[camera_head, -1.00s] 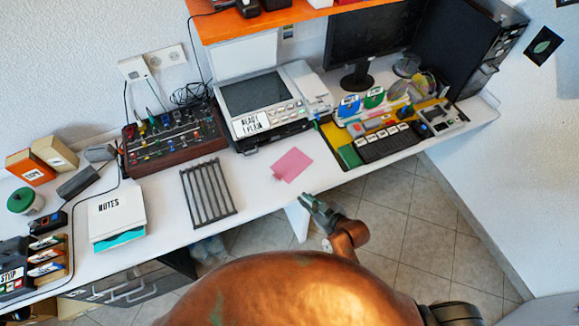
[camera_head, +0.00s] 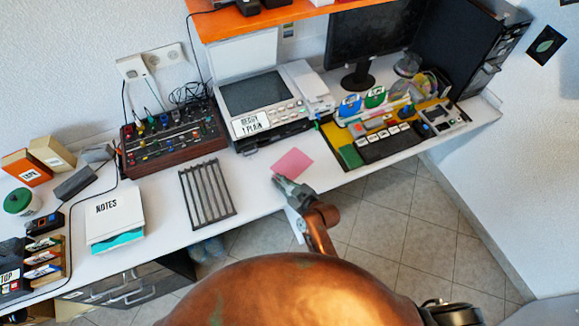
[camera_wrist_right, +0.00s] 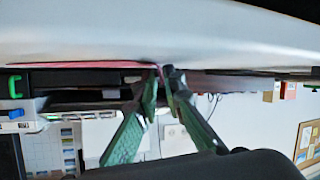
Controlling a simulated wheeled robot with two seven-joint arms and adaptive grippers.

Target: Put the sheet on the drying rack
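The pink sheet (camera_head: 293,163) lies flat on the white table, near its front edge. The dark slatted drying rack (camera_head: 207,194) lies on the table to its left, with nothing on it. My right gripper (camera_head: 280,181) is at the sheet's near left corner and covers a small part of it. In the wrist view, the sheet (camera_wrist_right: 85,64) shows edge-on as a thin pink line reaching the fingertips of my right gripper (camera_wrist_right: 161,75). A bit of pink shows between the close-set tips; whether they pinch it is unclear. My left gripper is out of view.
A scanner (camera_head: 258,94) with raised lid stands behind the sheet, and a mixer-like box (camera_head: 172,143) behind the rack. A notes stack (camera_head: 114,214) lies left of the rack. A keyboard (camera_head: 388,143) is at right. Bare table separates sheet and rack.

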